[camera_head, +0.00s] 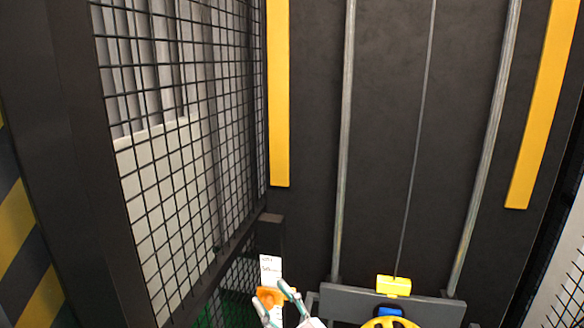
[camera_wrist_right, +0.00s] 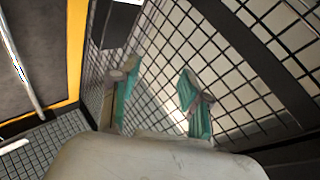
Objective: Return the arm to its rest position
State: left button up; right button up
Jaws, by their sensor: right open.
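My right gripper (camera_head: 270,294) shows at the bottom middle of the head view, with its teal fingers apart. In the right wrist view the fingers of the right gripper (camera_wrist_right: 160,98) stand wide apart with nothing held between them, facing a wire mesh panel. My left gripper is in neither view.
A black mesh fence (camera_head: 180,130) with a dark frame stands at the left. An orange piece (camera_head: 270,297) and a white label (camera_head: 270,268) show by the right fingertips. A yellow wheel-like part (camera_head: 390,322) is partly cut off.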

jog(key=s+d+f+m+g+h, duration=0.2)
jog(key=s+d+f+m+h, duration=0.2)
jog(key=d+f+m+h, duration=0.95)
jog(key=s+d+f+n+g, duration=0.2)
jog(key=s+d+f+g, duration=0.1)
jog(key=s, duration=0.5)
jog(key=s+d+f+n+g, duration=0.1)
jog(key=s+d+f+g, duration=0.3)
jog(key=s, duration=0.3)
jog(key=s+d+f+n+g, duration=0.2)
jog(key=s+d+f+g, duration=0.1)
jog(key=s, duration=0.5)
jog(key=s+f+g+b, duration=0.15)
jog(key=f+b, duration=0.25)
jog(key=f, duration=1.4)
jog(key=s+f+g+b, duration=0.1)
jog(key=s+f+b, duration=0.15)
jog(key=f, duration=1.65)
jog(key=s+d+f+b, duration=0.3)
jog(key=s+f+b, duration=0.2)
jog(key=s+f, duration=1)
notch_tip(320, 180, down, 2)
jog(key=shift+d+f+g, duration=0.2)
jog(key=shift+g, duration=0.25)
